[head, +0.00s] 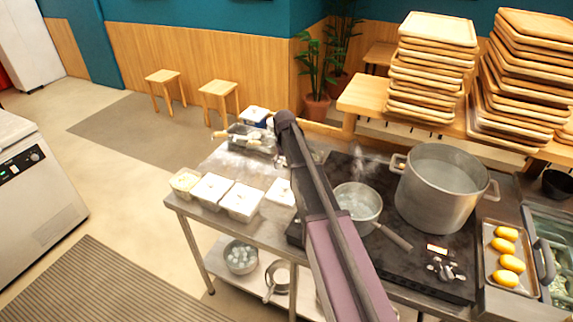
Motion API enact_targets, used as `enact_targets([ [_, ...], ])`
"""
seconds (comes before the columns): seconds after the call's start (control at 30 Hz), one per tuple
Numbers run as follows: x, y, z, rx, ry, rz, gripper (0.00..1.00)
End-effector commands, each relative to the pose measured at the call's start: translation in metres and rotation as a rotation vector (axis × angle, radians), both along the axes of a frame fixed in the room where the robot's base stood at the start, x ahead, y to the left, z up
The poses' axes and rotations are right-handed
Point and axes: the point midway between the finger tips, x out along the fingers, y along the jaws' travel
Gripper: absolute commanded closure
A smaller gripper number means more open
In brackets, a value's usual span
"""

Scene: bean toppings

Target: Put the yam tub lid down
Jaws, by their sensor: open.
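A row of small square tubs stands along the near left edge of the steel table. The leftmost tub (185,182) looks yellowish. The tubs beside it, one (212,189) and then another (241,201), have pale white tops. A further pale-topped tub (279,193) is partly hidden by my arm. I cannot tell which is the yam tub, nor pick out its lid. My arm reaches up from the bottom across the table, and my gripper does not show, so I cannot see whether it holds a lid.
A small pot (358,204) and a large pot (441,188) stand on the black stove right of my arm. A tray (488,268) of yellow yams is farther right. The table's middle left (232,165) looks clear. A dark container (246,139) sits behind it.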

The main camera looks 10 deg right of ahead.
Motion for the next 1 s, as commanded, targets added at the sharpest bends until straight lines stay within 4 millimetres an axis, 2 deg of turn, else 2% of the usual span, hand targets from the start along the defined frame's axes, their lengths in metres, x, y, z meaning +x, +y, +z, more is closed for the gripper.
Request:
enact_targets([
  [0.03,0.0,-0.0001,0.0061,0.0,0.0,0.0,0.2],
  [0.23,0.0,-0.0002,0.0116,0.0,0.0,0.0,0.2],
  [1.0,-0.0043,-0.0007,0.0118,0.0,0.0,-0.002,0.2],
])
